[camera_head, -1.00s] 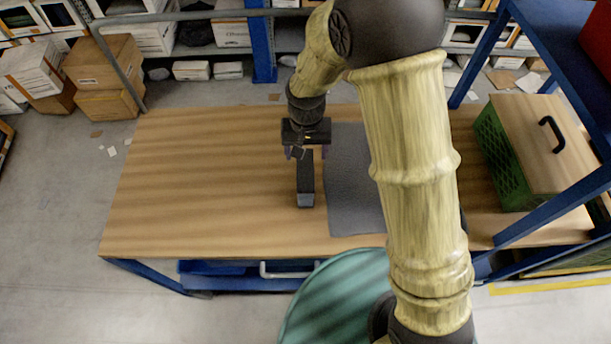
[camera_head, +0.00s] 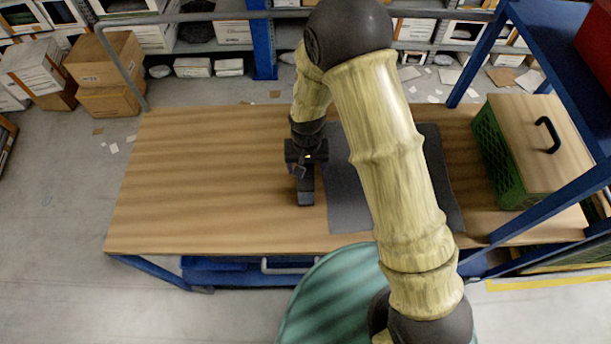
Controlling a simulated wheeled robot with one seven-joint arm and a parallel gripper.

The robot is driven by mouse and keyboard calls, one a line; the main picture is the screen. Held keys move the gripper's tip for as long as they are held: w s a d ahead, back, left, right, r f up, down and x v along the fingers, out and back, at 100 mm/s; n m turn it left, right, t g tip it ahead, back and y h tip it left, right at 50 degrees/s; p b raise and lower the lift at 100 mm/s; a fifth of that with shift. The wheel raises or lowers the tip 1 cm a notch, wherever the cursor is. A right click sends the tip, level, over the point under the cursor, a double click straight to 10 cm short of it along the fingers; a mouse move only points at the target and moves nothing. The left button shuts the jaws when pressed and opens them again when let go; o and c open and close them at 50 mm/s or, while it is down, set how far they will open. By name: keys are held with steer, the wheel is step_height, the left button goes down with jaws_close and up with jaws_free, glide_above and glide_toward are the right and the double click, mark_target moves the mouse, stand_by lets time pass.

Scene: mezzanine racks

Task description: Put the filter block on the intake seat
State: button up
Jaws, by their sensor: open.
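A small dark grey block (camera_head: 306,198), likely the filter block, lies on the wooden table just left of a grey mat (camera_head: 345,205). Its long side runs away from me, and its near end face looks lighter. My gripper (camera_head: 301,173) is open, pointing down at the far part of the block. The gripper hides that part, and I cannot tell whether the fingers touch the block or are around it. I cannot make out an intake seat; my arm covers much of the mat.
A green crate (camera_head: 494,160) with a wooden lid and black handle stands at the table's right, beside a blue rack frame (camera_head: 545,212). The table's left half (camera_head: 200,180) is clear. Cardboard boxes (camera_head: 108,75) and shelves stand behind.

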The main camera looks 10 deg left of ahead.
steer(key=f, duration=0.1)
steer(key=f+p, duration=0.2)
steer(key=shift+s+f, duration=0.2)
steer(key=shift+s, duration=0.1)
steer(key=shift+a+f, duration=0.1)
steer(key=shift+f, duration=0.45)
steer(key=c, duration=1.2)
